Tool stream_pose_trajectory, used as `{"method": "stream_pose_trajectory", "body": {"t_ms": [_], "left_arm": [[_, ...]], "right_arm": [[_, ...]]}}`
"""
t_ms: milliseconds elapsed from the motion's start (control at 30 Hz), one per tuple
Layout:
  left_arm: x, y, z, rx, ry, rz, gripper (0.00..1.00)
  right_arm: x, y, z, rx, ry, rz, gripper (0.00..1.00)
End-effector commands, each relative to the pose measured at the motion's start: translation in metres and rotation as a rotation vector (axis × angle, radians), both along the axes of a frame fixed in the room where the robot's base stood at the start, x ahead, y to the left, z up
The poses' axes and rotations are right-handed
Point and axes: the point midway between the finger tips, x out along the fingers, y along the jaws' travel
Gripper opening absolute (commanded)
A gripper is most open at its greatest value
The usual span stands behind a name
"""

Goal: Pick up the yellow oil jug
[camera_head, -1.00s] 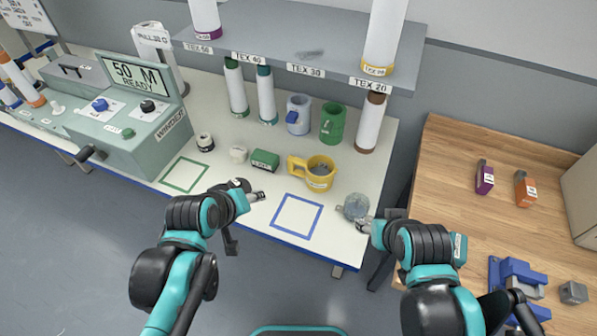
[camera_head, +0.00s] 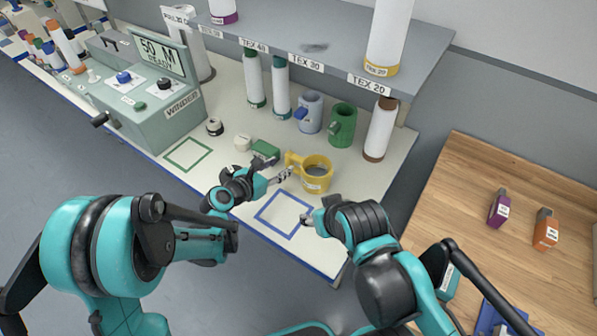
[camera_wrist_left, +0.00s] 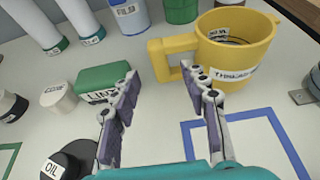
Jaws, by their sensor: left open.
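The yellow jug (camera_head: 318,175) stands upright on the white table, its handle pointing left towards my left gripper. In the left wrist view the jug (camera_wrist_left: 236,52) is upper right, with a dark opening and a partly readable label. My left gripper (camera_head: 279,168) is open and empty just in front of the handle. In the wrist view its two fingers (camera_wrist_left: 160,88) spread on either side of the handle's near end, with no clear contact. My right gripper (camera_head: 304,218) is by the right side of the blue square; its jaws are too small to judge.
A green box (camera_head: 265,149) and a white round piece (camera_head: 242,142) sit left of the jug. A blue mug (camera_head: 309,115) and green mug (camera_head: 342,126) stand behind it, below the shelf (camera_head: 420,52). The blue outlined square (camera_head: 283,214) is bare in front.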

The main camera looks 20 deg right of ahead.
Motion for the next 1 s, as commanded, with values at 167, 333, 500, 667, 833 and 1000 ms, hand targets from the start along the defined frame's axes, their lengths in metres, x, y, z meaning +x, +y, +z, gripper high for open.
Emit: {"method": "stream_pose_trajectory", "body": {"t_ms": [167,333,500,667,833,1000], "left_arm": [[0.011,-0.015,-0.009,0.002,-0.002,-0.001,0.45],[0.021,-0.028,-0.016,0.003,-0.002,-0.004,0.45],[0.037,-0.047,-0.026,0.005,-0.003,-0.003,0.45],[0.04,-0.051,-0.027,0.005,-0.003,-0.002,0.45],[0.04,-0.051,-0.026,0.005,-0.003,-0.001,0.29],[0.04,-0.051,-0.026,0.005,-0.003,-0.001,0.0]], "right_arm": [[0.0,0.0,-0.007,0.0,0.0,0.0,0.53],[0.0,0.0,-0.012,0.0,0.0,0.0,0.53],[0.0,0.0,-0.02,0.0,0.0,0.0,0.53],[0.0,0.0,-0.02,0.0,0.0,0.0,0.53],[0.0,0.0,-0.019,0.0,0.0,0.0,0.53],[0.0,0.0,-0.019,0.0,0.0,0.0,0.53]]}}
